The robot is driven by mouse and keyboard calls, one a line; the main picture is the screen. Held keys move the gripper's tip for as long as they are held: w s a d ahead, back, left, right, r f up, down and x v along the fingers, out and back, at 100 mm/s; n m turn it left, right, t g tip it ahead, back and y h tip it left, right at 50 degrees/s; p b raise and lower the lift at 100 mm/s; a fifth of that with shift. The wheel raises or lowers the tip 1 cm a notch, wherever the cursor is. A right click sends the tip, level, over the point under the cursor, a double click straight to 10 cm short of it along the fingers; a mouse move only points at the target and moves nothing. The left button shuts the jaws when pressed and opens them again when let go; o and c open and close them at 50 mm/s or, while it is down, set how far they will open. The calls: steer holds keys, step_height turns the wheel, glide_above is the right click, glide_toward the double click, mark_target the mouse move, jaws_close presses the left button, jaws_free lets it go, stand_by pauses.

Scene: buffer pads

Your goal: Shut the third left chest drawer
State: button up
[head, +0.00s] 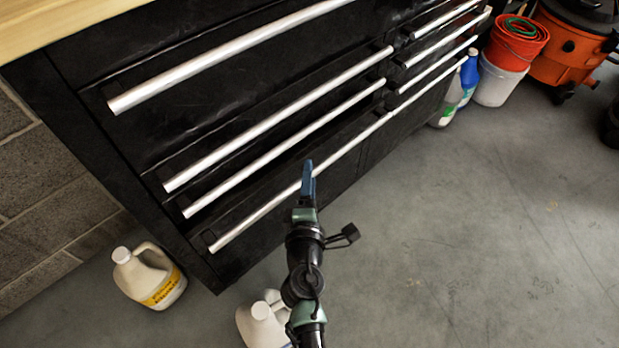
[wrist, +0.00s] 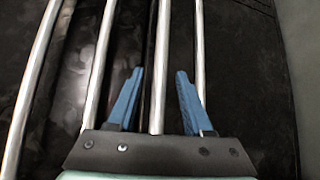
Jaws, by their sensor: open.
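The black chest (head: 130,150) has silver bar handles in a left and a right column. The third left drawer's handle (head: 285,147) is the third bar from the top. How far that drawer stands out is hard to tell. My gripper (head: 308,172), with blue fingers, is in front of the lower left drawers, overlapping the bottom left handle (head: 255,220) in the head view. In the wrist view my gripper (wrist: 158,74) is open and empty. The third handle (wrist: 160,60) runs lengthwise in the picture between its fingers; contact cannot be told. The bottom handle passes behind the right finger.
A white jug (head: 150,278) stands by the chest's left corner, and another white jug (head: 263,322) stands beside my arm. Bottles (head: 468,78), stacked buckets (head: 508,60) and an orange vacuum (head: 568,50) stand at the upper right. The grey floor (head: 480,230) at right is clear.

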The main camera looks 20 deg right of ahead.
jaws_close()
stand_by(1.4)
